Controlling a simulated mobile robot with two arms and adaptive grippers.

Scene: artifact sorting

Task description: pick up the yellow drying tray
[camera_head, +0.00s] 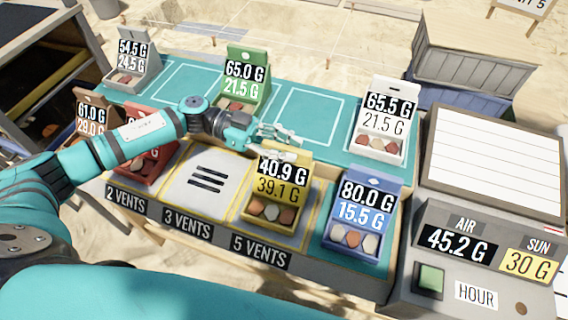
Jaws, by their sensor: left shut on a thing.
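The yellow drying tray (270,213) stands on the grey slot at the front of the table, by the "5 VENTS" label. Its upright back shows 40.9 G and 39.1 G, and several small pieces lie in its front part. My left gripper (278,142) reaches in from the left and is shut on the top edge of the yellow tray's back. The fingers partly cover that edge. My right gripper is not in view.
A blue tray (356,215) stands close to the right, a red tray (146,165) to the left. Green (244,80), white (383,125) and grey (132,62) trays stand behind. The "3 VENTS" slot (205,183) is empty. A scale console (462,245) is at right.

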